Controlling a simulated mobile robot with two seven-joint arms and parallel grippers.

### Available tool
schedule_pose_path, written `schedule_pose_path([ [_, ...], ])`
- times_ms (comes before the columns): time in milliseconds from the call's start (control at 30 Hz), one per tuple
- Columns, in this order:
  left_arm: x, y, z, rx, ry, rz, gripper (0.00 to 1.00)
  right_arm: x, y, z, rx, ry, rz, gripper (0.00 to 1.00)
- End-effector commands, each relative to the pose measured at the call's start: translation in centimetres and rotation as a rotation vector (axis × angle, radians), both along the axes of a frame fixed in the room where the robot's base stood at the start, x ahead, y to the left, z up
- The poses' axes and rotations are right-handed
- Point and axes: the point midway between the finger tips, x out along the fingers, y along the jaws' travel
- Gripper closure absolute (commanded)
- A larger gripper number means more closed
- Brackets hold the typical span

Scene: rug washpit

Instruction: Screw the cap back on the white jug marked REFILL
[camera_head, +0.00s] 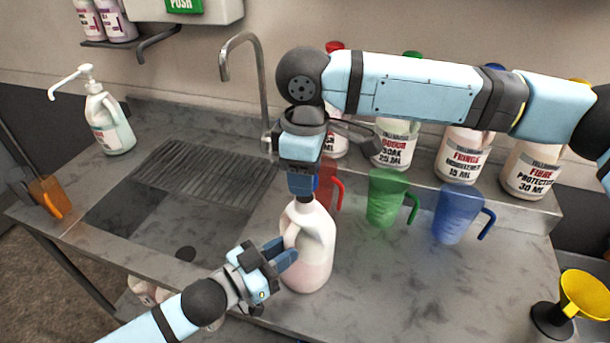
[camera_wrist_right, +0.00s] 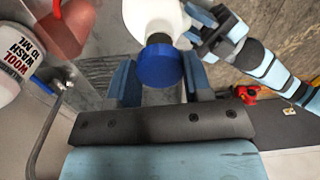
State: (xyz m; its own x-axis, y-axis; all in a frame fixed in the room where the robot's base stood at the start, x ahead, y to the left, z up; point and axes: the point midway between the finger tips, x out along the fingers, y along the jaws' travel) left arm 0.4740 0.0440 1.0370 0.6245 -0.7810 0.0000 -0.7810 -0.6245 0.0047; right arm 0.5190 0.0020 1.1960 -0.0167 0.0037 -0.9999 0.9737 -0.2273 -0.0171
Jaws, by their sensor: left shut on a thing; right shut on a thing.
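The white jug (camera_head: 318,262) stands upright on the steel worktop, with pinkish liquid low inside; no REFILL marking faces me. My left gripper (camera_head: 282,254) is shut on the jug's left side, near its handle. My right gripper (camera_head: 302,188) points down directly over the jug's mouth. In the right wrist view the blue cap (camera_wrist_right: 160,66) sits between the fingers of the right gripper (camera_wrist_right: 160,82), which is shut on it. The jug (camera_wrist_right: 152,14) shows beyond the cap, with a dark band between them. I cannot tell whether the cap is threaded on the neck.
Red (camera_head: 325,186), green (camera_head: 387,200) and blue (camera_head: 458,214) measuring jugs stand right of the white jug. Several labelled bottles (camera_head: 460,155) line the back shelf. A yellow funnel (camera_head: 582,296) is at the far right. The sink (camera_head: 180,215) and tap (camera_head: 262,90) are left.

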Motion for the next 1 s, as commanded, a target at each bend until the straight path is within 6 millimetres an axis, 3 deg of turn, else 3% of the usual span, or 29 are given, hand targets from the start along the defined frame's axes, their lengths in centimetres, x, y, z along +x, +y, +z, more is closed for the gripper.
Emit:
schedule_pose_path([
  [100,0.0,0.0,0.0,0.000,0.000,0.000,1.00,0.0,0.0,-1.1,-0.001,0.001,0.000,0.76],
  [567,0.0,0.0,0.0,0.000,0.000,0.000,1.00,0.0,0.0,-1.1,-0.001,0.000,0.000,0.76],
  [1000,0.0,0.0,0.0,0.000,0.000,0.000,1.00,0.0,0.0,-2.9,-0.001,0.002,0.000,0.76],
])
